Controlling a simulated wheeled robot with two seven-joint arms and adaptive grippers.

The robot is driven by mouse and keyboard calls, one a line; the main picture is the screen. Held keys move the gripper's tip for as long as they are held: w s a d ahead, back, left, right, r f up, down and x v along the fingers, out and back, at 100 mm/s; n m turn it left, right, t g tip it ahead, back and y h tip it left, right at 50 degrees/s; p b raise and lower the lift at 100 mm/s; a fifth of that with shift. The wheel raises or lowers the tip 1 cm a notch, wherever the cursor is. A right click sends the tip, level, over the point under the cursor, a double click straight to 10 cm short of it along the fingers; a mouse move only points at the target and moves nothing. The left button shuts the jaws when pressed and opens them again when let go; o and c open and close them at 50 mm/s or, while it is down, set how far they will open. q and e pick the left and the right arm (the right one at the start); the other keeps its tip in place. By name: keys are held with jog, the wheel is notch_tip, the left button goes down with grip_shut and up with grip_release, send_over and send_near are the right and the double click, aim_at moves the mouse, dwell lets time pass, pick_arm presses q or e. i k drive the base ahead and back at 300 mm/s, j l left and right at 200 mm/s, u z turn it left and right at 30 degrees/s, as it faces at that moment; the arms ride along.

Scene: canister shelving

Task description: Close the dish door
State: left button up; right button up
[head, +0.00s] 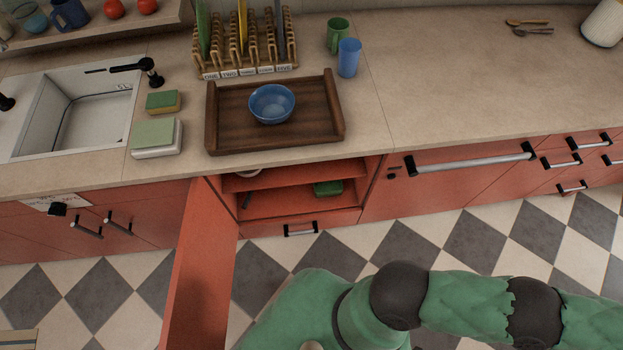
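The dish door (205,265) is a red panel that stands open, swung out from the cabinet towards me. It hangs at the left side of the dish cabinet (290,203), whose inside is exposed. A shelf and a dark green item (328,188) show within, and a pale dish is partly hidden under the counter edge. My green and black arm comes in from the right, low in the picture, and runs to the right of the door. Neither gripper shows in this view. The door's lower end is cut off by the frame.
On the counter (450,80) above, a wooden tray (225,135) holds a blue bowl (271,104). A sink (85,110), sponges, a dish rack (246,45) and two cups stand nearby. Closed drawers flank the opening.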

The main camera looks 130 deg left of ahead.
aim_at(197, 312)
jog(key=l+z, duration=0.1)
jog(key=z, duration=0.35)
jog(key=i+l+z, duration=0.1)
jog(key=z, duration=0.85)
jog(key=i+l+z, duration=0.1)
jog(key=z, duration=0.4)
jog(key=i+z, duration=0.15)
jog(key=z, duration=0.3)
jog(key=i+l+z, duration=0.2)
jog(key=z, duration=0.2)
jog(key=i+z, duration=0.3)
jog(key=z, duration=0.15)
jog(key=i+l+z, duration=0.1)
jog(key=i+z, duration=0.45)
jog(key=z, duration=0.3)
jog(key=i+l+u, duration=0.15)
jog(key=i, duration=0.7)
jog(key=i+j+z, duration=0.3)
jog(key=i, duration=0.35)
jog(key=j+z, duration=0.1)
jog(key=z, duration=4.1)
jog(key=l+u, duration=0.15)
jog(key=u, duration=0.15)
